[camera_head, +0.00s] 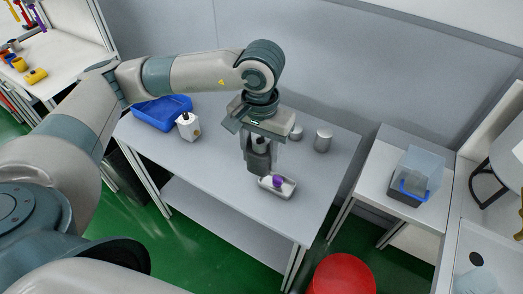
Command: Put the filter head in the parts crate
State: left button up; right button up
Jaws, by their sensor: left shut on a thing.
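My left gripper (260,158) reaches down over the grey table and is shut on a dark grey thing, which I take to be the filter head (258,166). The fingers hide part of it, and it appears to be held above the tabletop. A blue open crate (148,118), which I take to be the parts crate, stands at the table's far left end, well to the left of the gripper. My arm passes above and partly hides it. My right gripper is not in view.
A white bottle (187,126) stands beside the blue crate. Two metal cylinders (323,140) (296,132) stand behind. A clear bin (420,170) is on the right table.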

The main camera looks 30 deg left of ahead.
aim_at(163, 119)
jog(key=i+j, duration=0.1)
jog(key=j, duration=0.55)
jog(key=i+j, duration=0.1)
jog(key=j, duration=0.55)
jog(key=i+j, duration=0.1)
jog(key=j, duration=0.55)
jog(key=i+j, duration=0.1)
jog(key=j, duration=0.55)
jog(key=i+j+z, duration=0.1)
jog(key=j, duration=0.55)
